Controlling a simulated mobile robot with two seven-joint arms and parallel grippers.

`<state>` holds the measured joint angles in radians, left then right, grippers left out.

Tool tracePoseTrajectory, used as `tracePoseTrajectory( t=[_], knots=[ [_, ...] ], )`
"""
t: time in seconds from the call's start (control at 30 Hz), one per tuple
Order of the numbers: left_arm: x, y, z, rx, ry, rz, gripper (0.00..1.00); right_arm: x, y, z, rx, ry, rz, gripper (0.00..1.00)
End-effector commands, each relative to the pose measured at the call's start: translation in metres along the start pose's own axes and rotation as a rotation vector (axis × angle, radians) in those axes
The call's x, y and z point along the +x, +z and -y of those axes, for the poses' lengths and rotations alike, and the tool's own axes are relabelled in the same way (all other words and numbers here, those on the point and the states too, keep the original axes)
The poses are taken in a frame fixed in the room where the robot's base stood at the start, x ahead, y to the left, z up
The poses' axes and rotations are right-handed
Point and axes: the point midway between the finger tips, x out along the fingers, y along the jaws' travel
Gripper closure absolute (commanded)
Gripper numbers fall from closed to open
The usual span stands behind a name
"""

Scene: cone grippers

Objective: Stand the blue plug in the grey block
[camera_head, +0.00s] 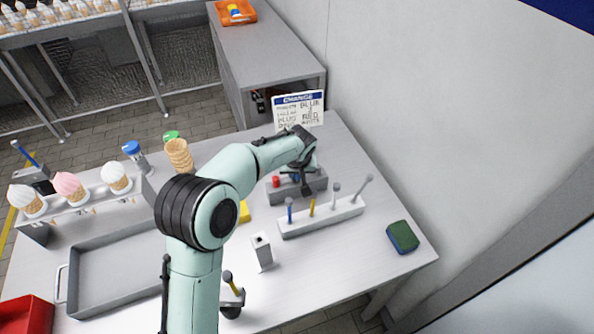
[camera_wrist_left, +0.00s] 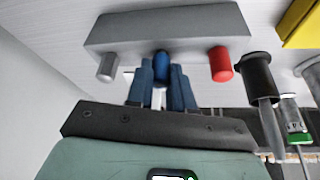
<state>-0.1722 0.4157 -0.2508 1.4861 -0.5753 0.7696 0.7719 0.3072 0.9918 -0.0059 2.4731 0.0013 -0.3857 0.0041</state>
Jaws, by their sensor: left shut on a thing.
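The grey block (camera_head: 312,189) stands on the table in the head view and spans the top of the left wrist view (camera_wrist_left: 165,28). A red plug (camera_wrist_left: 220,65) and a silver plug (camera_wrist_left: 107,67) stick out of it at its two ends. My left gripper (camera_head: 303,184) is at the block, its blue fingers shut on the blue plug (camera_wrist_left: 162,68). The plug is between the other two, its end at the block's middle. I cannot tell how deep it sits. The gripper hides most of the plug in the head view. My right gripper does not show.
A white rack (camera_head: 345,213) with several upright pegs stands just in front of the block. A change sign (camera_head: 298,107) stands behind. A green and blue sponge (camera_head: 402,236) lies right. A small white holder (camera_head: 262,252) stands nearer, and a grey tray (camera_head: 115,272) lies left.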

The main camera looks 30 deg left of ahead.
Motion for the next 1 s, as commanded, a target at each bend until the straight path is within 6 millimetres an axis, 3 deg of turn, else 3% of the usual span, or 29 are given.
tracePoseTrajectory(
  t=[0.3, 0.33, 0.4, 0.77, 1.0],
  knots=[
    [0.007, 0.003, 0.0, 0.0, 0.0, 0.0, 1.0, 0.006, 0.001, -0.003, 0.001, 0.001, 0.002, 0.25],
    [0.007, 0.003, 0.0, 0.0, 0.0, 0.0, 0.72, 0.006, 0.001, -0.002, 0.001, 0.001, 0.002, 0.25],
    [0.006, 0.002, 0.0, 0.0, 0.0, 0.0, 0.49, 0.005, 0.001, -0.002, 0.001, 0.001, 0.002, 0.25],
    [0.003, 0.002, 0.0, 0.0, 0.001, -0.001, 0.49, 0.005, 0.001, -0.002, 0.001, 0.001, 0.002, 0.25],
    [-0.037, 0.002, -0.001, 0.001, 0.005, -0.004, 0.49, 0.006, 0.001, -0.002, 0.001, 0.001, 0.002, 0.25]
  ],
)
